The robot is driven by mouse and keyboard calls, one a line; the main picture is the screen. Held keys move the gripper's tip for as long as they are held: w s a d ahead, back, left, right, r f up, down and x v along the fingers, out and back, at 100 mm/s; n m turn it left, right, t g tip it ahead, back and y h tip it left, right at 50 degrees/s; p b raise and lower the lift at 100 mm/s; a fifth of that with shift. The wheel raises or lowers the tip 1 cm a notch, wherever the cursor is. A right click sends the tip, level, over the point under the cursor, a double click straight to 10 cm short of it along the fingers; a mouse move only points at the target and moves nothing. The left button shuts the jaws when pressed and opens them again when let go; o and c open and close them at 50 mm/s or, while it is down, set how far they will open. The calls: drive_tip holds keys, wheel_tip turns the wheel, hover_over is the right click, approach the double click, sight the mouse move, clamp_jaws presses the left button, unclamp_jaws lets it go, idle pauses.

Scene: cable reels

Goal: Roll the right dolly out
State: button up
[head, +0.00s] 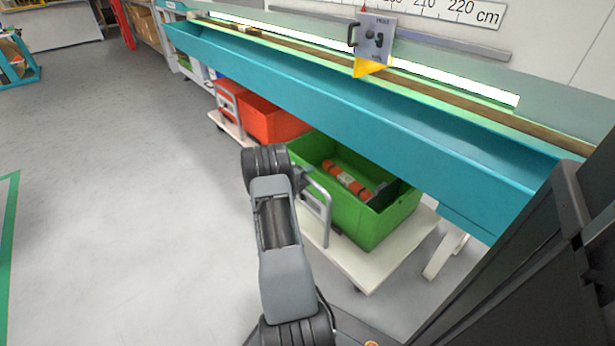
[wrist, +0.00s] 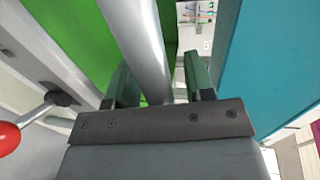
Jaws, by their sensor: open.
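The right dolly (head: 365,262) is a low white platform under the teal bench, with a grey tube handle (head: 326,205) at its near left side. It carries a green crate (head: 372,228) with an orange-red and grey roll (head: 347,181) inside. In the head view my arm reaches toward the handle, and its links hide my gripper. In the wrist view my gripper (wrist: 158,78) is open, with the handle tube (wrist: 140,35) running between its two fingers. Whether either finger touches the tube is unclear. The green crate wall (wrist: 70,35) shows behind.
The left dolly (head: 229,125) with red crates (head: 268,117) stands farther back under the teal bench (head: 330,105). A red knob (wrist: 8,138) on a rod shows in the wrist view. The grey floor (head: 120,190) to the left is clear.

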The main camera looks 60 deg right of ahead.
clamp_jaws()
idle(0.4)
